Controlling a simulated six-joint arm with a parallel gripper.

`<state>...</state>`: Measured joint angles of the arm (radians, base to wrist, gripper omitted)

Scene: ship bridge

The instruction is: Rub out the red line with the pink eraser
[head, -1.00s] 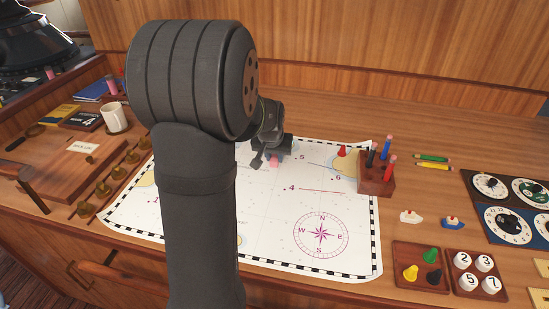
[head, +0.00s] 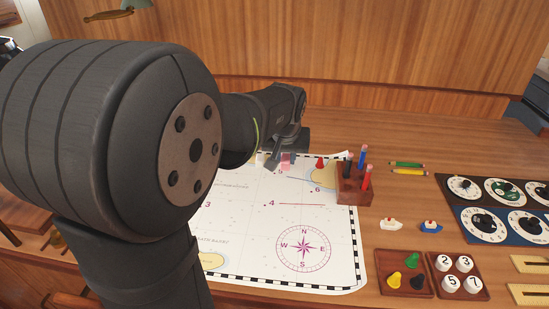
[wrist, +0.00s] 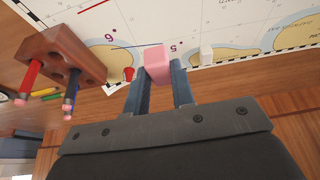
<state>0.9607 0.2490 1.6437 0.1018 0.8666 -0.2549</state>
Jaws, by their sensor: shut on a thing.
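The pink eraser (wrist: 155,60) is held between the two fingers of my gripper (wrist: 159,78), which is shut on it. In the head view the eraser (head: 287,158) shows as a pink block below my gripper (head: 284,162), over the far part of the chart (head: 250,235). I cannot tell whether it touches the paper. The red line (head: 301,205) runs right from the number 4, nearer the head camera than the eraser. A piece of it (wrist: 93,6) shows at the top of the wrist view.
A wooden pen block (head: 354,192) with several pens stands at the chart's right edge, beside a red cone (head: 320,163). A white block (wrist: 206,54) sits near the eraser in the wrist view. Toy boats (head: 390,225) and a tray of pawns (head: 404,274) lie to the right.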

